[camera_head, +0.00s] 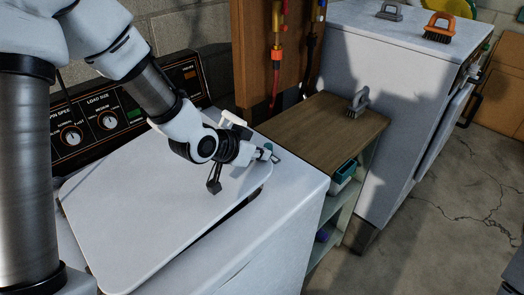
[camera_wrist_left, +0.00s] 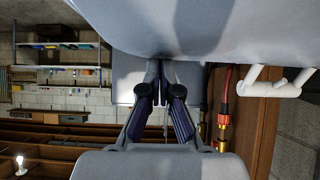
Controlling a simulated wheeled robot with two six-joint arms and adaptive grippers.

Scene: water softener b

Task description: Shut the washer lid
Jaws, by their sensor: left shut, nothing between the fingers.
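The washer (camera_head: 285,215) is white, with a dark control panel at its back. Its white lid (camera_head: 140,215) lies low over the top, with a dark gap under its near right edge, so it does not sit flush there. My left gripper (camera_head: 268,153) is at the lid's far right corner, shut and empty. In the left wrist view the gripper's fingers (camera_wrist_left: 164,75) are together, just below a large pale surface across the top. I cannot tell whether they touch the lid. My right gripper is not in view.
A wooden-topped shelf unit (camera_head: 318,133) stands right of the washer, with a grey brush (camera_head: 359,101) on it. A white appliance (camera_head: 375,75) stands beyond, with an orange brush (camera_head: 439,27) on top. Pipes (camera_head: 277,50) run behind.

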